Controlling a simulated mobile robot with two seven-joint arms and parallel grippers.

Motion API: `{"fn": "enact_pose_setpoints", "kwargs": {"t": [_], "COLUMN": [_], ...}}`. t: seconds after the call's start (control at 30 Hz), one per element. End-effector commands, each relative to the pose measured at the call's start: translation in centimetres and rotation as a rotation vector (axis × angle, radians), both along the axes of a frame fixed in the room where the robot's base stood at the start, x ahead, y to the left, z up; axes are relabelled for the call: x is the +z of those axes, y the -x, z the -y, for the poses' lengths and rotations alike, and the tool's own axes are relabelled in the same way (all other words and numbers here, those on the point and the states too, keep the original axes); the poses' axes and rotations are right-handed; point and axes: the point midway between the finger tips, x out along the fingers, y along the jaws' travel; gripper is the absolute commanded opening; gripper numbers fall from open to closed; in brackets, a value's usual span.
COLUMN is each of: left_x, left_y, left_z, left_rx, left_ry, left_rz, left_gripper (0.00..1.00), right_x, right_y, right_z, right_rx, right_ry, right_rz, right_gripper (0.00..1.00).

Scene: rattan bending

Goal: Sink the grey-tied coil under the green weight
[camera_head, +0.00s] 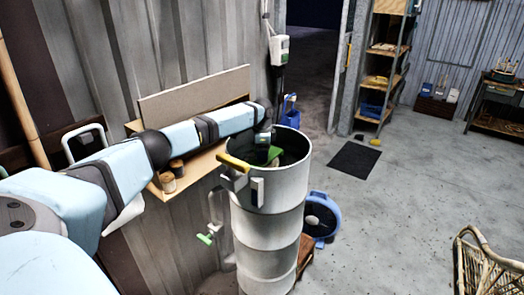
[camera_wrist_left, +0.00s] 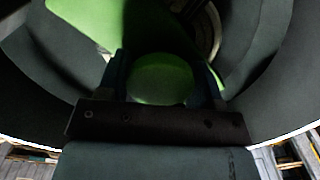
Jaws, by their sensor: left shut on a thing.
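My left gripper (camera_head: 266,142) reaches over the rim of the tall pale drum (camera_head: 268,222) and points down into it. The green weight (camera_head: 273,154) shows inside the drum's dark opening. In the left wrist view, my left gripper (camera_wrist_left: 160,85) is shut on the weight's rounded green knob (camera_wrist_left: 160,72), with the weight's flat green part (camera_wrist_left: 98,18) beyond it. A curved, ringed shape (camera_wrist_left: 207,28) shows at the upper right beside the weight; I cannot tell if it is the coil. No grey tie is discernible. My right gripper is not in view.
A yellow-handled fitting (camera_head: 234,162) sits on the drum's near rim. A wooden wall shelf (camera_head: 200,166) with small pots is left of the drum. A blue round item (camera_head: 321,218) stands right of it. A rattan frame (camera_head: 485,268) is at lower right; the floor between is mostly clear.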

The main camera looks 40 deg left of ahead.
Motion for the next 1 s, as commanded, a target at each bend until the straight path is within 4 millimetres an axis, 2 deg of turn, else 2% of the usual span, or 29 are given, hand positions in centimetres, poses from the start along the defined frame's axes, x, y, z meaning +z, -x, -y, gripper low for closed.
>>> {"fn": "enact_pose_setpoints", "kwargs": {"t": [0.53,0.73,0.77,0.87,1.0], "left_x": [-1.6,-1.5,-1.5,-1.5,-1.6], "left_y": [-0.1,-0.1,-0.1,-0.1,0.0], "left_z": [0.0,0.0,0.0,0.0,0.0], "left_rx": [0.001,0.001,0.001,0.001,0.001], "left_ry": [0.001,0.001,0.001,0.001,0.001], "left_rz": [0.003,0.004,0.004,0.003,0.002], "left_gripper": [0.07,0.07,0.64,0.87,0.9], "right_x": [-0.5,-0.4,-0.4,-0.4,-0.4], "right_y": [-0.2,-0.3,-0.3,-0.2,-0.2], "right_z": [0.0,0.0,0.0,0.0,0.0], "right_rx": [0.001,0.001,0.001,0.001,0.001], "right_ry": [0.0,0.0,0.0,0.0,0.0], "right_rz": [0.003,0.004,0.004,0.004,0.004], "right_gripper": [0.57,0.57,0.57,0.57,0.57]}}
